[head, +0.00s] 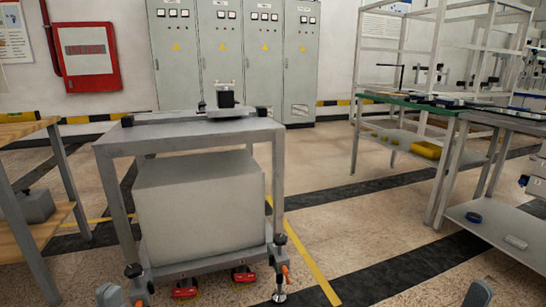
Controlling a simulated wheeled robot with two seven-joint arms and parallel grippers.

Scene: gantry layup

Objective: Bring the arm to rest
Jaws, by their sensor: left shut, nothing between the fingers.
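My left gripper (110,294) shows only as a small grey part at the bottom edge, low on the left. It is shut and empty, in front of the lower left corner of a grey metal cart. Its fingertips are hard to make out. A grey rounded part, likely of my right arm, shows at the bottom edge on the right. The right gripper itself cannot be made out.
The grey cart (200,138) with a large box (200,205) stands ahead, a small device (226,97) on top. A wooden-topped bench (25,130) is at left, workbenches (460,112) at right. Floor between cart and right benches is clear.

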